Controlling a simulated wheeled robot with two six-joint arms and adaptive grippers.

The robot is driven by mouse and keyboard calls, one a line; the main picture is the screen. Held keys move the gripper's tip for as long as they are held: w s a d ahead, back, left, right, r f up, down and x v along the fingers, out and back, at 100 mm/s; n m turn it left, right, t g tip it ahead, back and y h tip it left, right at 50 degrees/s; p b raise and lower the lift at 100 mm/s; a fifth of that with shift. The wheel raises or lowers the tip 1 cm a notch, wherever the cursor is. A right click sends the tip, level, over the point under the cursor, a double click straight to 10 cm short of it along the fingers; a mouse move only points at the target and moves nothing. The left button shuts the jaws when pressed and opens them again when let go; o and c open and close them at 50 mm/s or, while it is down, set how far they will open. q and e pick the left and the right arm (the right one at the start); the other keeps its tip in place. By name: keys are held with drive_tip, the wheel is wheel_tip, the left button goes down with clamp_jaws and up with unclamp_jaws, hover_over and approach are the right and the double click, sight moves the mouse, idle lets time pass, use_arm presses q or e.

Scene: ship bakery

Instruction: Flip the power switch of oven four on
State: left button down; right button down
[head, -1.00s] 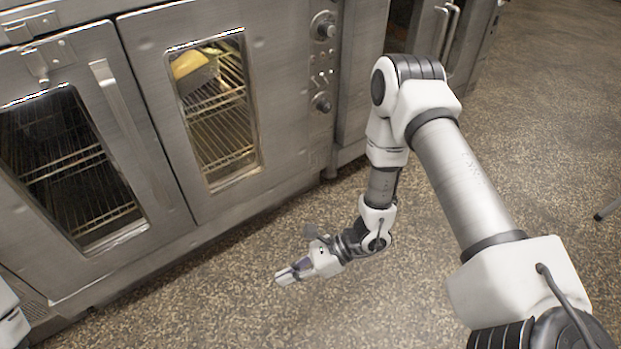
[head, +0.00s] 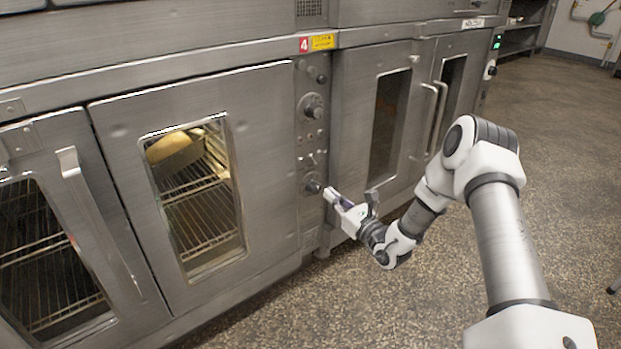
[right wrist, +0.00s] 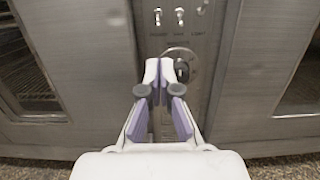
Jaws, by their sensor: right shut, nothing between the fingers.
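Oven four (head: 275,130) carries a red label with a 4 (head: 304,44) above its narrow control panel (head: 312,135). Small toggle switches (head: 308,161) sit between the upper knob (head: 313,106) and the lower knob (head: 312,185). In the right wrist view, a left toggle (right wrist: 158,16) and another toggle (right wrist: 180,16) show above small printed labels, too blurred to read surely. My right gripper (head: 328,193) is shut and empty, in front of the panel by the lower knob. In the right wrist view its fingertips (right wrist: 158,70) are below the toggles and partly cover that knob (right wrist: 182,70). My left gripper is out of view.
The oven's door window (head: 200,195) shows a lit inside with racks and a yellowish loaf. A second oven (head: 380,110) with door handles stands right of the panel. The speckled floor (head: 400,300) in front is clear around my right arm.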

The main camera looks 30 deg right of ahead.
drive_tip(key=b, duration=0.4)
approach(301, 168)
drive_tip(key=w, duration=0.5)
drive_tip(key=shift+w+a+r, duration=0.1)
drive_tip(key=shift+a+r, duration=0.15)
drive_tip(key=shift+r, duration=0.1)
drive_tip(key=shift+w+r, duration=0.15)
drive_tip(key=shift+w, duration=0.25)
